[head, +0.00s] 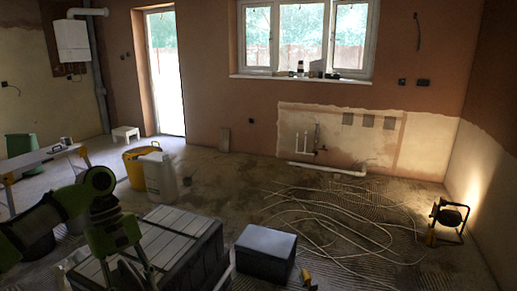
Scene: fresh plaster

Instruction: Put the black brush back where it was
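I cannot make out the black brush anywhere in the head view. My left arm, green and dark grey, comes in from the left. Its gripper (130,272) points down over the near left part of a large grey slatted box (185,225). The fingers are dark and small against the box, so I cannot tell whether they are open or hold anything. My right gripper is not in view.
A dark grey box (265,252) stands right of the slatted box. White cable (330,222) lies loosely across the floor, with a work lamp (449,220) at right. A yellow tub (138,166) and white canister (158,179) stand behind. Small items stand on the windowsill (300,78).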

